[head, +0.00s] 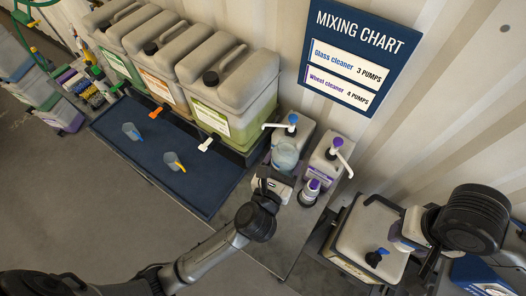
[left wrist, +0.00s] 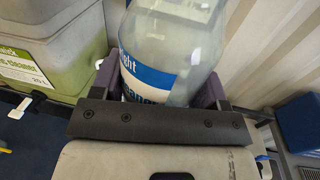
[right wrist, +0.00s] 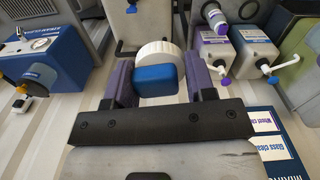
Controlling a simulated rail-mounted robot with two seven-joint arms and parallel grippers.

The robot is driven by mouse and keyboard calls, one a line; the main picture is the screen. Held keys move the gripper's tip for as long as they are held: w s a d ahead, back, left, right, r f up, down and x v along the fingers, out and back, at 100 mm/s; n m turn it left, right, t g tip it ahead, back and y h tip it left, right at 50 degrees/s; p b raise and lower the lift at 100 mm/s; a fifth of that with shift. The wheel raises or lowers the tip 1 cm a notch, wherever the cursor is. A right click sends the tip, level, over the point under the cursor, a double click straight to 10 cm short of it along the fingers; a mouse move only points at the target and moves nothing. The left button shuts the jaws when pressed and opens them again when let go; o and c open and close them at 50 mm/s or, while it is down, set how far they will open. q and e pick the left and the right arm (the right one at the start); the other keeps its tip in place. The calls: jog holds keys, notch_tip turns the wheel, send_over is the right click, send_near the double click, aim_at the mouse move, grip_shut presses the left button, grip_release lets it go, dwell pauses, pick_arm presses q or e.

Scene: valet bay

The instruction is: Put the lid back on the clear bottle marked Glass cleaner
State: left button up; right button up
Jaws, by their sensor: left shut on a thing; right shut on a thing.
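The clear bottle (head: 285,157), with a blue and white label, stands before the blue-topped pump. It also shows in the left wrist view (left wrist: 185,50), where only part of its label can be read. My left gripper (head: 276,182) is shut around its body. My right gripper (right wrist: 160,85) is shut on the lid, a white ribbed ring (right wrist: 160,52) with a blue block (right wrist: 157,82) in front of it. In the head view my right gripper (head: 404,238) is above the grey container at the right, apart from the bottle; the lid is mostly hidden there.
The blue-topped pump jug (head: 303,138) and purple-topped pump jug (head: 320,170) stand by the wall. A small purple-topped bottle (head: 310,192) stands close to my left gripper. A grey container (head: 365,232) with a blue tap is at right. The blue mat (head: 205,180) holds two cups.

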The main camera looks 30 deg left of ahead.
pick_arm(q)
jog(key=shift+w+d+f+m+h, duration=0.1)
jog(key=shift+d+m+h, duration=0.35)
jog(key=shift+d+h, duration=0.35)
jog(key=shift+w+d+f+m+h, duration=0.15)
jog(key=shift+d+m+h, duration=0.45)
jog(key=shift+d, duration=0.25)
jog(key=shift+w+d+f+m+h, duration=0.1)
jog(key=shift+d+m+h, duration=0.25)
jog(key=shift+d+h, duration=0.45)
pick_arm(e)
jog(key=shift+w+r, duration=0.1)
jog(key=shift+r, duration=0.15)
jog(key=w+a+r+n, duration=0.2)
jog(key=a+r, duration=0.4)
jog(key=a, duration=0.4)
jog(key=w+a+r+n, duration=0.15)
jog(key=a+r, duration=0.35)
jog(key=a, duration=0.6)
jog(key=shift+m, duration=0.35)
jog(key=w+a, duration=0.2)
jog(key=w+a+f, duration=0.1)
jog(key=w+a, duration=0.1)
jog(key=shift+w+f, duration=0.1)
